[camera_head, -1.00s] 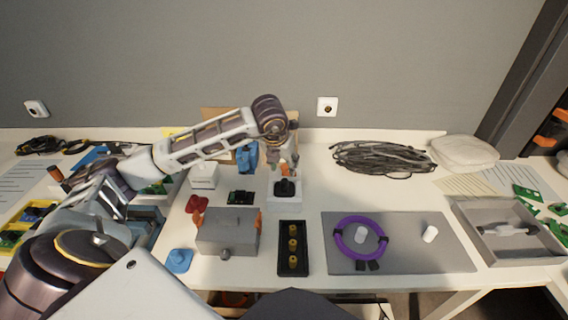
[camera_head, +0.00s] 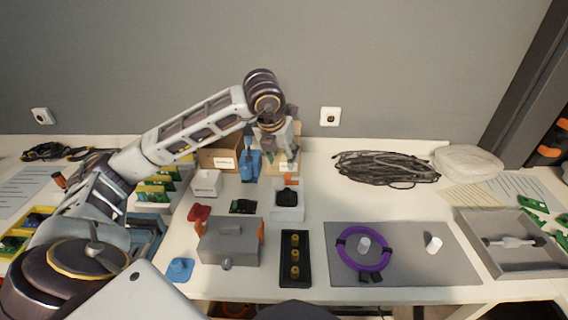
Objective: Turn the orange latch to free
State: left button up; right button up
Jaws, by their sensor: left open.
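An orange latch piece (camera_head: 291,180) shows at the back of a white block (camera_head: 287,207) that carries a black part (camera_head: 287,198). A grey box (camera_head: 230,241) to the front left also has orange latches, one at its left side (camera_head: 200,228) and one at its right side (camera_head: 261,230). My left gripper (camera_head: 284,161) hangs from the wrist, pointing down, just behind and above the orange piece on the white block. It is open; whether it touches anything is unclear at this size. My right gripper is not in view.
A blue part (camera_head: 249,165) and a cardboard box (camera_head: 215,157) stand left of my gripper. A black tray (camera_head: 295,258), a grey mat (camera_head: 420,255) with a purple ring (camera_head: 363,249), and a cable coil (camera_head: 385,168) lie to the front and right. A white cube (camera_head: 206,183) stands left.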

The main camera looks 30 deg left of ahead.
pick_arm(q)
jog(key=shift+v, duration=1.2)
